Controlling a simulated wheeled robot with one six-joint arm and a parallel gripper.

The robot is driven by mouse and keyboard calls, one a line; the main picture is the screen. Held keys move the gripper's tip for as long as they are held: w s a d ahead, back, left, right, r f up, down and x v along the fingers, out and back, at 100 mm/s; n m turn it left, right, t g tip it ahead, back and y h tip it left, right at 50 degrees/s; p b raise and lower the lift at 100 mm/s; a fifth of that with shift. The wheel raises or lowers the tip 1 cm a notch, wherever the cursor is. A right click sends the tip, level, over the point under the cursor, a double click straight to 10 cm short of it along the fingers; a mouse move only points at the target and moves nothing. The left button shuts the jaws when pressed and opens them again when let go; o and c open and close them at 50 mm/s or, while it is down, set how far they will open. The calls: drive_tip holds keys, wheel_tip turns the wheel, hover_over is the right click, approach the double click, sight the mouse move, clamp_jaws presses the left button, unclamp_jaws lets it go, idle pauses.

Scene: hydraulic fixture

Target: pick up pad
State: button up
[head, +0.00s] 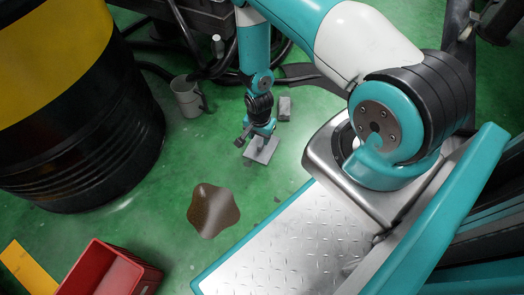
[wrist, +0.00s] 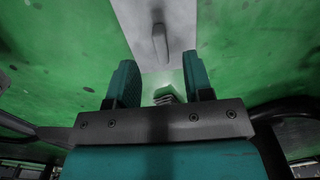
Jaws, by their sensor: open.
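The pad appears to be a flat light-grey plate (head: 262,152) on the green floor, with a raised grip on its top. In the wrist view the plate (wrist: 182,20) fills the top middle, and its rounded grip (wrist: 160,42) stands beyond and between my fingertips. My gripper (head: 253,137) is at the plate, above it or very close to it; part of the plate is hidden behind it. In the wrist view my gripper (wrist: 160,72) has its two teal fingers apart, with nothing held between them. Whether a finger touches the plate cannot be told.
A grey jug (head: 187,97) and a small grey block (head: 284,108) stand nearby. A brown puddle-like patch (head: 213,210) lies in front. A black and yellow drum (head: 70,130) is at left, a red crate (head: 110,268) at lower left. Dark hoses run behind.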

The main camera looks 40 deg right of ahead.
sight(260, 145)
wheel_tip(260, 145, down, 7)
drive_tip(key=b, duration=0.5)
drive_tip(key=shift+r, duration=0.2)
drive_tip(key=shift+c, duration=0.2)
clamp_jaws()
